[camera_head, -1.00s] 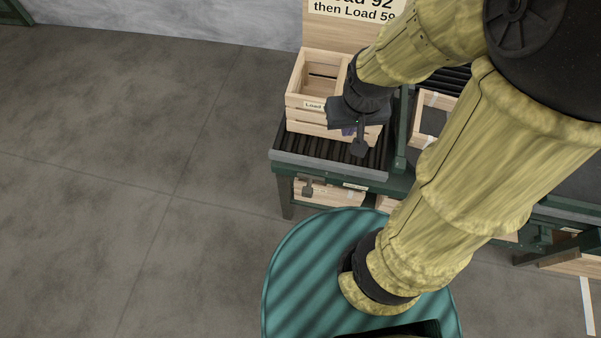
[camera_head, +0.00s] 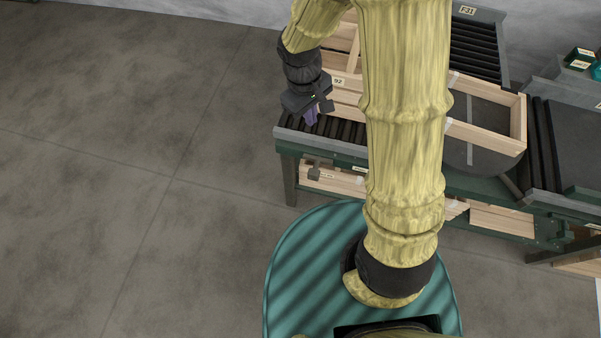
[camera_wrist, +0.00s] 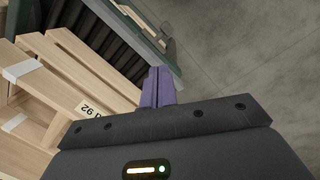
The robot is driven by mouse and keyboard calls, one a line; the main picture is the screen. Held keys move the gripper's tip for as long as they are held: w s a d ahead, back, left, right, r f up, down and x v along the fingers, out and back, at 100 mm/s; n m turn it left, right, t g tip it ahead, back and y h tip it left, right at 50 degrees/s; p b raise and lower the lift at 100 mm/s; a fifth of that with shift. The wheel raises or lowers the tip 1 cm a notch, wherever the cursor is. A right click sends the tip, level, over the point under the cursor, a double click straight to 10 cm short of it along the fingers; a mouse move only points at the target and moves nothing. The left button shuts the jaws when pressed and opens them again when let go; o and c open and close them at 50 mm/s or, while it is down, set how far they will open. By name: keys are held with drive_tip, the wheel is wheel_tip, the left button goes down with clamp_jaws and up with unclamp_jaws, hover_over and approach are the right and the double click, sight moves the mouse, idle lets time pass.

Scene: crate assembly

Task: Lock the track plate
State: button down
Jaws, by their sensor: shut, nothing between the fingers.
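My gripper (camera_head: 312,117) is at the left front of the roller bench, beside the wooden crate labelled 92 (camera_head: 345,97). Its purple fingers also show in the wrist view (camera_wrist: 158,88); they are together, empty, and point at the bench's front edge. A small grey lever-like part (camera_head: 314,171) hangs at the bench front, below my gripper and apart from it. I cannot tell for sure which part is the track plate. A dark round plate (camera_head: 470,157) lies under an open wooden frame (camera_head: 497,141) on the bench to the right.
The green bench frame (camera_head: 285,150) and its rollers (camera_head: 344,130) stand around the crate. Wooden crates (camera_head: 340,183) sit on the shelf below. My arm hides the bench's middle. The floor (camera_head: 130,130) at the left is clear.

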sight(314, 175)
drive_tip(key=w+a+f+n+h+b, duration=0.1)
drive_tip(key=a+f+n+b, duration=0.2)
drive_tip(key=f, duration=0.5)
drive_tip(key=w+a+f+n+g+h+b, duration=0.1)
drive_tip(key=a+f+n+b, duration=0.2)
drive_tip(key=a+f, duration=0.3)
wheel_tip(314, 175, down, 3)
drive_tip(key=shift+a+r+h, duration=0.1)
drive_tip(key=shift+a+h, duration=0.15)
drive_tip(key=shift+h, duration=0.15)
drive_tip(key=shift+w, duration=0.1)
drive_tip(key=s+d+f, duration=0.2)
drive_tip(key=d+f, duration=0.5)
drive_tip(key=f, duration=0.2)
drive_tip(key=shift+s+d+f+b, duration=0.15)
drive_tip(key=shift+s+f+b, duration=0.15)
drive_tip(key=shift+b, duration=0.15)
drive_tip(key=shift+s+r, duration=0.1)
drive_tip(key=shift+d, duration=0.1)
